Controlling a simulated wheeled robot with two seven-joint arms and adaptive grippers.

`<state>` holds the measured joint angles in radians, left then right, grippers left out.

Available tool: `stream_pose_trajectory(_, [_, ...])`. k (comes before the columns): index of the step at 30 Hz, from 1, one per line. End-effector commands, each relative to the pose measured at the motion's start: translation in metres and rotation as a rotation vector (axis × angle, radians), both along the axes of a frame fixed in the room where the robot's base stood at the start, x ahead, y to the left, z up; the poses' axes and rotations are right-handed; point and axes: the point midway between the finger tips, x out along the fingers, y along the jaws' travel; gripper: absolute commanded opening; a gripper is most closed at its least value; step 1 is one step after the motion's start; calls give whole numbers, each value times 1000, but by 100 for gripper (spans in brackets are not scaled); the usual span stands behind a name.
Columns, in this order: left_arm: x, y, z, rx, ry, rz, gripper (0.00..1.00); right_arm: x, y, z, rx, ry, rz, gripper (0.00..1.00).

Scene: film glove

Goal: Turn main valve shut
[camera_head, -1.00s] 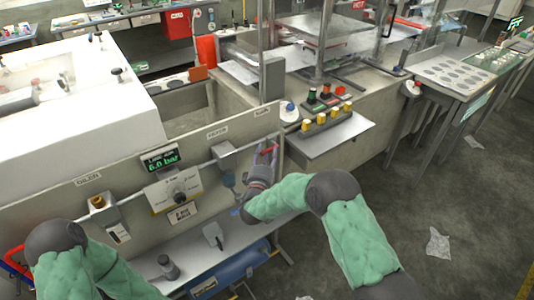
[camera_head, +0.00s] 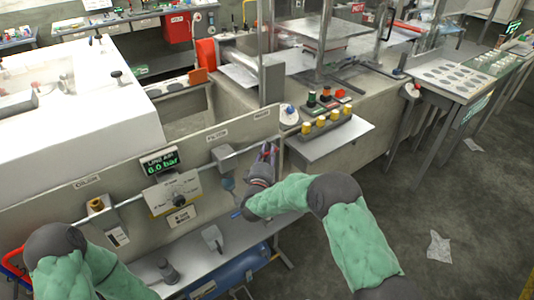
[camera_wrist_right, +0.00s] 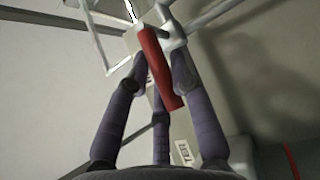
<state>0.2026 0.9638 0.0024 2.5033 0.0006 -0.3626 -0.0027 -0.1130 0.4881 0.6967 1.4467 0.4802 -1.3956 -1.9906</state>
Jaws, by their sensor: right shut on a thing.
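The main valve has a red lever handle (camera_wrist_right: 160,68) on a pale metal pipe fitting (camera_wrist_right: 172,35). In the right wrist view the lever runs slanted between the fingers of my right gripper (camera_wrist_right: 158,78), which are shut on it from both sides. In the head view my right gripper (camera_head: 265,163) is at the right end of the panel's pipe, and little of the lever shows past it. My left arm enters at the lower left of the head view; its gripper is not visible.
The panel carries a green-lit pressure display (camera_head: 160,163), a dial plate (camera_head: 174,193) and a grey shelf (camera_head: 238,236) below. A control box with yellow buttons (camera_head: 320,124) stands right of the panel. Open floor lies at the lower right.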

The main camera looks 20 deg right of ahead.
Motion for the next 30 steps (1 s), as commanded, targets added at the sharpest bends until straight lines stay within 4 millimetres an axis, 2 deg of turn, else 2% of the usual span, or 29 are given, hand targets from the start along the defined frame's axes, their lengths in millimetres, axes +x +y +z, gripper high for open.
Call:
stream_pose_trajectory(8, [0,0,24,0,0,0,40,0,0,7,81,33,0,0])
stream_pose_trajectory(30, [0,0,150,0,0,0,40,3,-13,34,618,231,0,0])
